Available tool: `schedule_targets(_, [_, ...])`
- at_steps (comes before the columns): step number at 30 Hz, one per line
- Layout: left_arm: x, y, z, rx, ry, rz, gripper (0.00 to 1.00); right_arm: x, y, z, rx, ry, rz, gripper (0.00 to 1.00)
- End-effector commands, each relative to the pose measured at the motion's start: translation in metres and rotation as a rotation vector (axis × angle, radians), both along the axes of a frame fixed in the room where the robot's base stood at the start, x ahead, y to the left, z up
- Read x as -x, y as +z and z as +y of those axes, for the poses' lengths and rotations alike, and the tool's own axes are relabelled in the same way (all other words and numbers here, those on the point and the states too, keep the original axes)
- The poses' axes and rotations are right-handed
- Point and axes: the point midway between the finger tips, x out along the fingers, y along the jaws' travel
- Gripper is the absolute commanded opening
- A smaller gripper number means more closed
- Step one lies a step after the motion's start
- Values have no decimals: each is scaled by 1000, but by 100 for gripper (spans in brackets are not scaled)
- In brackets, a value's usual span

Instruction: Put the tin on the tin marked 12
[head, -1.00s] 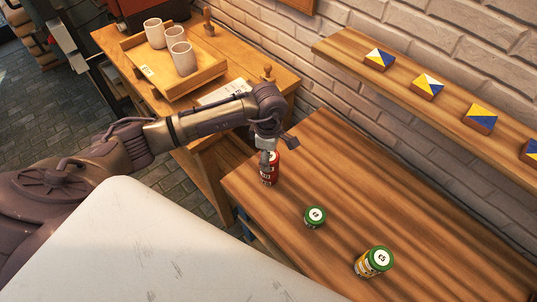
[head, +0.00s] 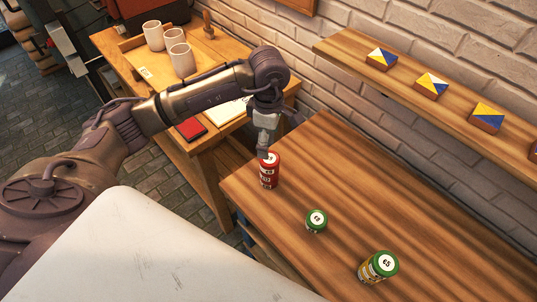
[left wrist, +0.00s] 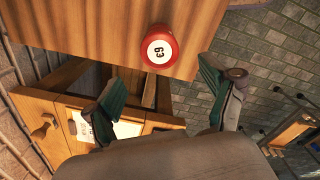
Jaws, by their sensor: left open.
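A red tin (head: 269,174) with a white top label stands upright near the left edge of the wooden table. It looks tall, and I cannot tell whether it is one tin or two stacked. Its top label shows in the left wrist view (left wrist: 159,48), but I cannot surely read a 12 on it. A short green-lidded tin (head: 316,222) and a larger green-lidded tin (head: 378,266) stand to its right, nearer the front. My left gripper (head: 264,152) is open just above the red tin; the left wrist view shows its fingers spread and empty. My right gripper is not in view.
A side table at the left holds a tray (head: 150,84) with white cups, a red pad (head: 190,129) and a paper. A wall shelf (head: 400,80) with several painted blocks runs along the right. The table's (head: 400,190) middle and back are clear.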

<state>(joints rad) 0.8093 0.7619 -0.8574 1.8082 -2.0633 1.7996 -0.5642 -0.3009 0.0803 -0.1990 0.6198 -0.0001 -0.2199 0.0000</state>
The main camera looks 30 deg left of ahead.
Motion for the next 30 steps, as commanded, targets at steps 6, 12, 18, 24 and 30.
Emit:
schedule_targets(6, [-1,31,0,1,0,-2,84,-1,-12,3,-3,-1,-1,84])
schedule_targets(12, [0,40,0,0,0,1,84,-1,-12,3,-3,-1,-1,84])
schedule_targets(18, [0,40,0,0,0,1,84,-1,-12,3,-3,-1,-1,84])
schedule_targets(24, [0,39,0,0,0,1,84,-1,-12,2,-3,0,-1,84])
schedule_targets(30, [6,31,-32,124,-20,0,84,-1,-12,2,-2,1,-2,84])
